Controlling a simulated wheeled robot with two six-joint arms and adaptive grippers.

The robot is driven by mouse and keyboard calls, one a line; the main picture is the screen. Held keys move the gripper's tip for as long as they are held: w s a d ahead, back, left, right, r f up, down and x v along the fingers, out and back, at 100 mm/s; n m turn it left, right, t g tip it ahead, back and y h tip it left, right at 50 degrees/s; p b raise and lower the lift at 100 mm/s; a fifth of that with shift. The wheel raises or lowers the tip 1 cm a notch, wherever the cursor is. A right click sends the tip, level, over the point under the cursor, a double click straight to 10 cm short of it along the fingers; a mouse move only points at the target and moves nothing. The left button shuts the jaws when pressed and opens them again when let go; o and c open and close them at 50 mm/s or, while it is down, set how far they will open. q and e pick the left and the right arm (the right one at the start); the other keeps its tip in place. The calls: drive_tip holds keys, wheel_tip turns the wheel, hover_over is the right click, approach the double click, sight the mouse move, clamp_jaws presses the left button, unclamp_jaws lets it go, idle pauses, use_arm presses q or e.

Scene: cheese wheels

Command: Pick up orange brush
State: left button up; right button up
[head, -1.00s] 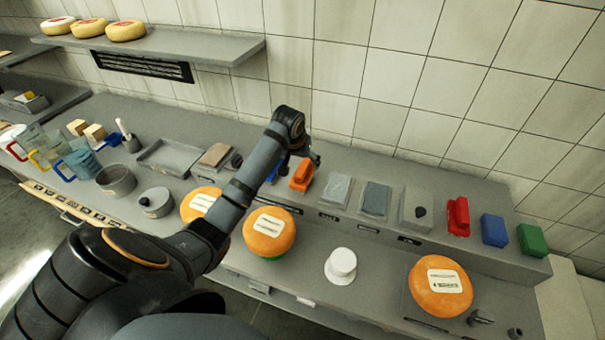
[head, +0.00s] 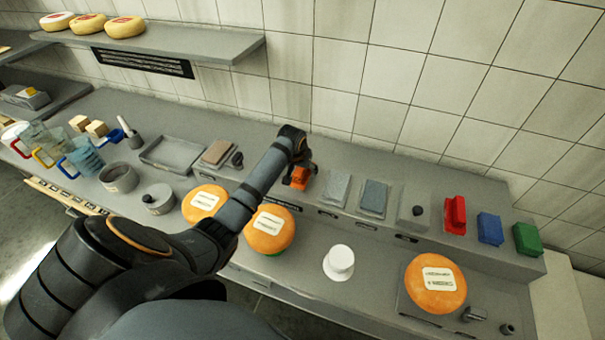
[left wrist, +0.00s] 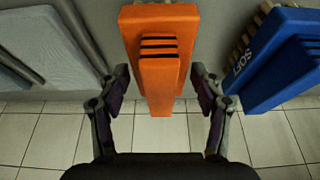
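The orange brush (head: 300,181) stands on the raised back ledge, partly hidden by my left gripper (head: 297,168). In the left wrist view the orange brush (left wrist: 158,80) sits in the middle, with dark slots on its raised handle. My left gripper (left wrist: 160,85) is open, one finger on each side of the handle. Gaps show between the fingers and the brush, so it is not gripped. My right gripper is in neither view.
A blue block marked SOFT (left wrist: 275,60) lies close on the right in the wrist view, and a grey pad (left wrist: 50,45) on the left. Orange cheese wheels (head: 270,230) and a white knob-topped piece (head: 339,262) stand on the lower counter. A tiled wall rises behind.

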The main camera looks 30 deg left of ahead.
use_arm(q)
drive_tip(key=shift+c, duration=1.1)
drive_tip(key=c, duration=0.7)
drive_tip(key=shift+o, duration=0.2)
use_arm(e)
drive_tip(key=shift+w, duration=0.3)
use_arm(q)
drive_tip(key=shift+r, duration=0.1)
use_arm(e)
drive_tip(key=shift+d+f, duration=0.1)
